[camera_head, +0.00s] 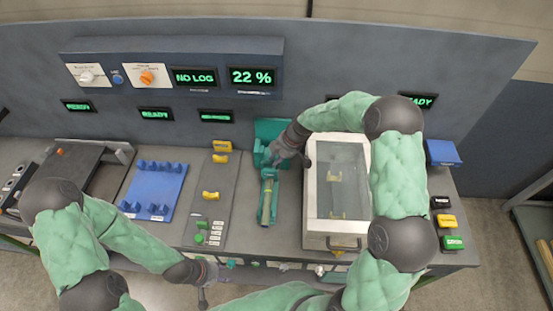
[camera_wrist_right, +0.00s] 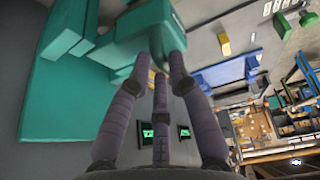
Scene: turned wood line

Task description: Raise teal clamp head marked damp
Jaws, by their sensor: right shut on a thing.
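The teal clamp stands at the back middle of the bench. Its upright backing (camera_head: 272,129) shows behind my right gripper, and the teal block also fills the upper left of the right wrist view (camera_wrist_right: 95,75). My right gripper (camera_head: 277,160) is shut on the teal clamp head (camera_wrist_right: 145,30), with its dark fingers around the head's lower part. A teal cradle (camera_head: 268,200) with a yellowish bar lies just in front of it. No damp marking can be read. My left gripper (camera_head: 205,290) is low at the bench's front edge, apart from the clamp; its finger opening is unclear.
A glass-lidded box (camera_head: 309,215) stands right of the clamp, close to my right arm. A grey strip (camera_head: 225,190) with yellow pieces and a blue peg board (camera_head: 160,190) are to the left. The panel display (camera_head: 254,76) reads 22 %; another reads NO LOG.

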